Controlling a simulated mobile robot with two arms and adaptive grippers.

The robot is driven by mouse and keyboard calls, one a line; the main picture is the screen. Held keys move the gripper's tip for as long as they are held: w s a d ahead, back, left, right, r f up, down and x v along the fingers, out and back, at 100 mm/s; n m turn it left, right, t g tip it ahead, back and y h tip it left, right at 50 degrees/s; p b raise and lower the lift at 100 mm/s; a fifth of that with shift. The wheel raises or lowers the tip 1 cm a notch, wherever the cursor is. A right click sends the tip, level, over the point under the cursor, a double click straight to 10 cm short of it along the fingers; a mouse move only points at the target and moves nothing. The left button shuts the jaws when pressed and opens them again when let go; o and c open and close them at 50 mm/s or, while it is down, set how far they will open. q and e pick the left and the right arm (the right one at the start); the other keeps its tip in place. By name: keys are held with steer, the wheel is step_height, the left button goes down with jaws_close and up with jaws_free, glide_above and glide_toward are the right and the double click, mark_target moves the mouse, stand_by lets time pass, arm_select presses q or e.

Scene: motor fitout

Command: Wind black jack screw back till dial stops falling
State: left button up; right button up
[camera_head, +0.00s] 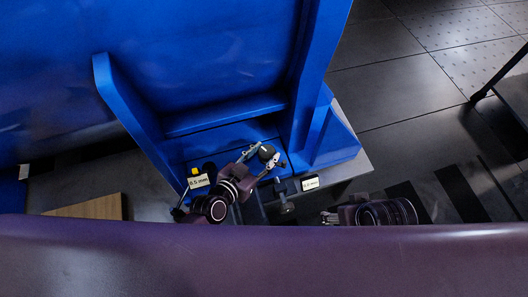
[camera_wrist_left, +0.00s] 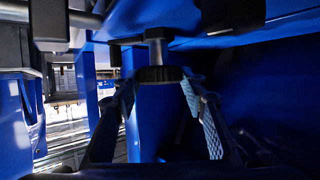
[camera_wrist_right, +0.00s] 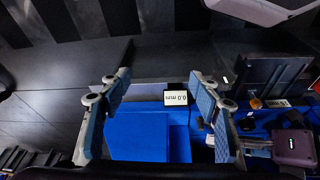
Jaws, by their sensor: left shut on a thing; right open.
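The black jack screw shows as a round dark knob (camera_head: 266,152) by the foot of the blue frame. In the left wrist view its ribbed black head (camera_wrist_left: 160,74) sits under a metal shank (camera_wrist_left: 155,47). My left gripper (camera_head: 259,160) is shut on this head, one finger on each side. A white readout (camera_head: 198,181) with a yellow top seems to read 0.5 mm. A second readout (camera_head: 310,183) is too small to read surely there; in the right wrist view a readout (camera_wrist_right: 175,98) seems to show 0.0 mm. My right gripper (camera_wrist_right: 157,85) is open and empty.
Blue uprights (camera_head: 305,90) and a blue gusset (camera_head: 125,95) stand close around the left gripper.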

arm_select(q)
steer(key=n+y+p, duration=0.1)
steer(key=p, duration=0.1)
steer(key=n+t+y+p, duration=0.1)
steer(key=p, duration=0.1)
steer(key=shift+r+n+y, duration=0.2)
steer(key=shift+n+y, duration=0.1)
steer(key=shift+y, duration=0.1)
steer(key=shift+f+t, duration=0.1)
steer(key=shift+t, duration=0.2)
arm_select(e)
step_height(320, 180, down, 15)
steer(key=s, duration=0.1)
steer(key=shift+g, duration=0.4)
steer(key=shift+s+a+f, duration=0.1)
arm_select(q)
steer(key=o, duration=1.2)
steer(key=shift+d, duration=0.1)
steer(key=shift+c, duration=0.2)
steer(key=shift+s+f, duration=0.1)
steer(key=shift+s+r, duration=0.2)
steer(key=shift+s, duration=0.3)
steer(key=v, duration=1.1)
steer(key=shift+r, duration=0.15)
steer(key=shift+w, duration=0.15)
